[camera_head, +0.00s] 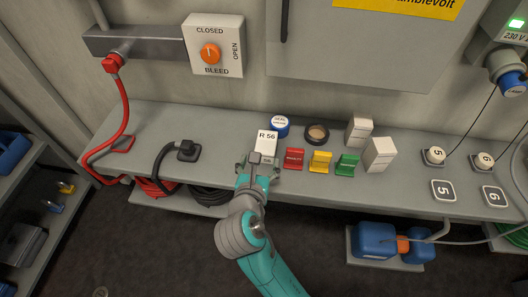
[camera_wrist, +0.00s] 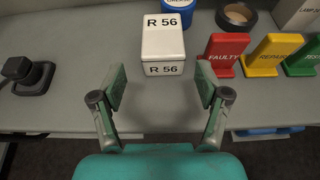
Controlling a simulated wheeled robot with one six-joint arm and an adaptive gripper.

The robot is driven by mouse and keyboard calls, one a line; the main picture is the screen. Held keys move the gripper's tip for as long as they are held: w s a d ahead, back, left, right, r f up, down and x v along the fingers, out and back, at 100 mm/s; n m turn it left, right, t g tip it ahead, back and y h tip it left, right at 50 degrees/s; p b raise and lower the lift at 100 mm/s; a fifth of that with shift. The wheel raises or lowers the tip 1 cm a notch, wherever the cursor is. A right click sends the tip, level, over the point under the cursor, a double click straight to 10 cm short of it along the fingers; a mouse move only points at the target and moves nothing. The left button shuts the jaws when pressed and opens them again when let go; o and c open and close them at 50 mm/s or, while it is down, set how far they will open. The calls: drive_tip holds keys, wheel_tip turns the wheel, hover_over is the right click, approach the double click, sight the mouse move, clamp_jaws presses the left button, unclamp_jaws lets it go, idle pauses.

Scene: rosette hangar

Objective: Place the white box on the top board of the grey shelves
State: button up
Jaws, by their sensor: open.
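A white box (camera_head: 267,141) marked R 56 stands on the grey bench, left of the coloured blocks. In the wrist view the box (camera_wrist: 163,45) is upright, just beyond my fingertips. My gripper (camera_head: 261,166) is open and empty, with one finger toward each side of the box's near face. In the wrist view the gripper (camera_wrist: 161,84) shows a clear gap between its pads, apart from the box. Grey shelves (camera_head: 28,176) stand at the left edge of the head view, only partly in frame.
Red (camera_head: 293,158), yellow (camera_head: 320,161) and green (camera_head: 347,164) blocks are to the right, then two paler boxes (camera_head: 379,154). A black plug (camera_head: 187,151) sits left. The shelves hold a blue bin (camera_head: 12,150).

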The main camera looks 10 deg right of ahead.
sight(266, 144)
drive_tip(key=x, duration=0.5)
drive_tip(key=shift+d, duration=0.1)
drive_tip(key=shift+x, duration=2.7)
drive_tip(key=shift+d+r, duration=0.1)
drive_tip(key=shift+r, duration=0.1)
drive_tip(key=shift+r, duration=0.15)
drive_tip(key=c, duration=1.1)
